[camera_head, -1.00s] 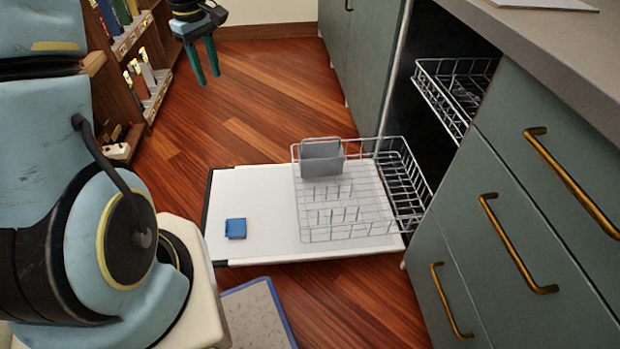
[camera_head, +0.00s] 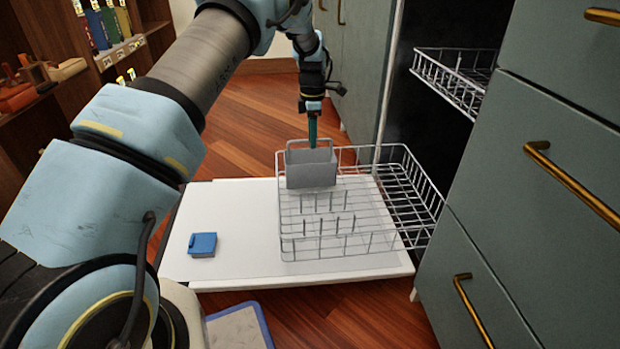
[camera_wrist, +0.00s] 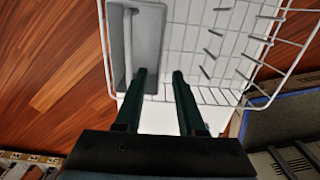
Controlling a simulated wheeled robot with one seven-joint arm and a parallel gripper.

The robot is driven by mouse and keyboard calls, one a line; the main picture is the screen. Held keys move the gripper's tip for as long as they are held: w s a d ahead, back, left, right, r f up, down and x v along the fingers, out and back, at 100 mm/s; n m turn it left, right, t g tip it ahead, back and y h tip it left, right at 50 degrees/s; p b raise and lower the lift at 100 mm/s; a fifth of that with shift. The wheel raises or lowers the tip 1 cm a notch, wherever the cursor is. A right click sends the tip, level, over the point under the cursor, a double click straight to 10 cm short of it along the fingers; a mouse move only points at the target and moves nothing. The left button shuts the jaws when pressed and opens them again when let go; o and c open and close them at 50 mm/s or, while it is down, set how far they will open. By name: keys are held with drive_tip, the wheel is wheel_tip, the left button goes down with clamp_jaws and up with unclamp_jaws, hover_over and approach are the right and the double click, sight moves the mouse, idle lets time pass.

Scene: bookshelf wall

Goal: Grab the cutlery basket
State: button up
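The cutlery basket (camera_head: 311,170) is a grey open box with a raised handle. It stands at the back left of the white wire lower rack (camera_head: 365,243). In the wrist view the basket (camera_wrist: 150,50) lies at upper left, with its handle (camera_wrist: 128,50) along its left part. My gripper (camera_head: 312,140) points down at the basket's top by the handle. In the wrist view my gripper (camera_wrist: 159,72) has its two dark green fingers apart, with nothing held between them. The left fingertip overlaps the basket; the right one is over the rack. Contact cannot be told.
The dishwasher door (camera_head: 235,215) lies open under the rack, with a blue block (camera_head: 203,244) on it. An upper rack (camera_head: 455,80) juts out. Drawers with a brass handle (camera_head: 570,185) stand at right, a bookshelf (camera_head: 50,120) at left. Wooden floor is clear behind the door.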

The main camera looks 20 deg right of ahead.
wheel_tip(320, 180, down, 10)
drive_tip(key=b, duration=0.4)
drive_tip(key=shift+s+a+f+b, duration=0.1)
drive_tip(key=shift+a+b, duration=0.05)
drive_tip(key=shift+b, duration=0.2)
drive_tip(key=shift+c, duration=0.3)
clamp_jaws()
idle(0.8)
